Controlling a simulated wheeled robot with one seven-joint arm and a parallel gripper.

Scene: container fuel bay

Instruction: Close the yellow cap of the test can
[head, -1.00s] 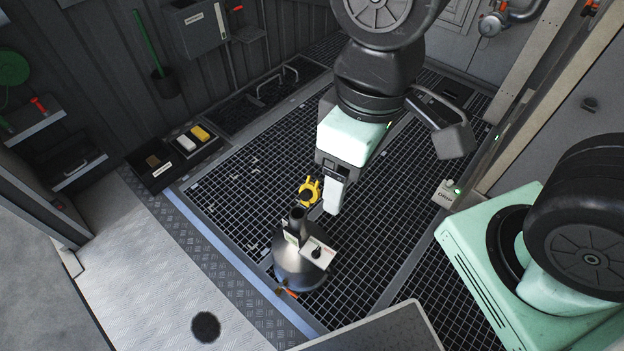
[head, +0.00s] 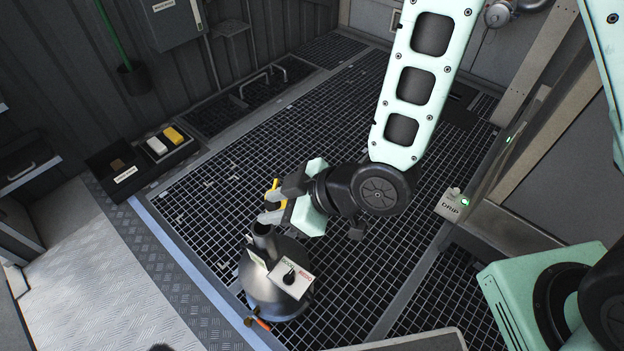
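The test can (head: 262,283) is a grey metal can on the grating, with a dark open neck (head: 264,236) on top and a white panel with a black knob. The yellow cap (head: 275,186) stands open behind the neck and is mostly hidden by my fingers. My gripper (head: 270,207) comes in from the right just above and behind the neck. Its two fingers look apart, one beside the cap and one nearer the neck. I cannot tell whether a finger touches the cap.
A black tray (head: 177,155) with a white and a yellow block lies at the back left. An orange-tipped piece (head: 262,324) sits at the can's base. Grating around the can is clear.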

